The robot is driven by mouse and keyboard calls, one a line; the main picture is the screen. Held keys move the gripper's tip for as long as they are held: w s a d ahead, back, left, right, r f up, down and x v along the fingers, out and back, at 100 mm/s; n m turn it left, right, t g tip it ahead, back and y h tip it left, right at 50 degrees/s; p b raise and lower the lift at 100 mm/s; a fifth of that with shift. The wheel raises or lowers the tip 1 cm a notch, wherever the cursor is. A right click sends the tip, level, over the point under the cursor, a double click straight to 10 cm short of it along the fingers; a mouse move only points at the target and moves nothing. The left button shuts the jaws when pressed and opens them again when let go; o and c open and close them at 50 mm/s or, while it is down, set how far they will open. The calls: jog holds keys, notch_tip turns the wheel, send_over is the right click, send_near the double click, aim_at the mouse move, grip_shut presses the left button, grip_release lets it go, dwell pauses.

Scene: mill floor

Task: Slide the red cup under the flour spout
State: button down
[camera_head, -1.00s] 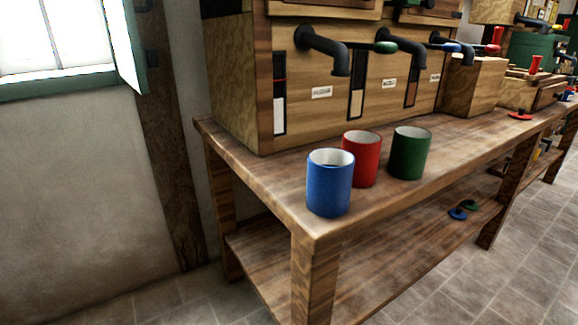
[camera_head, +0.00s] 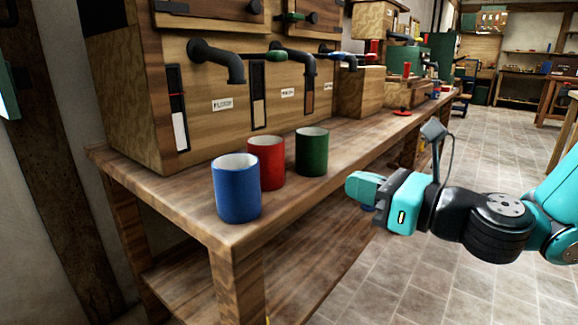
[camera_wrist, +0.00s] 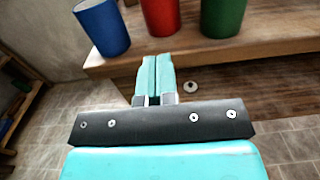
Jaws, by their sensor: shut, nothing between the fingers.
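The red cup (camera_head: 267,166) stands upright on the wooden bench (camera_head: 180,206), between a blue cup (camera_head: 237,190) and a green cup (camera_head: 312,153). It also shows at the top of the wrist view (camera_wrist: 161,16). The leftmost dark spout (camera_head: 222,62) juts from the wooden cabinet above a blurred label (camera_head: 222,104) that seems to read flour. No cup is directly beneath it. My gripper (camera_head: 352,187) is shut and empty, off the bench's front edge and to the right of the cups. Its closed fingertips (camera_wrist: 156,60) point toward the red cup in the wrist view.
Two more spouts (camera_head: 300,58) (camera_head: 345,58) stick out farther right along the cabinet (camera_head: 150,110). A wooden box (camera_head: 360,92) stands on the bench beyond the cabinet. A lower shelf (camera_head: 190,275) runs under the bench. The tiled floor (camera_head: 350,270) in front is clear.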

aim_at(280, 161)
jog(key=p+x, duration=0.4)
jog(key=x, duration=0.9)
jog(key=shift+w+a, duration=0.15)
jog(key=shift+a, duration=0.05)
jog(key=shift+r, duration=0.1)
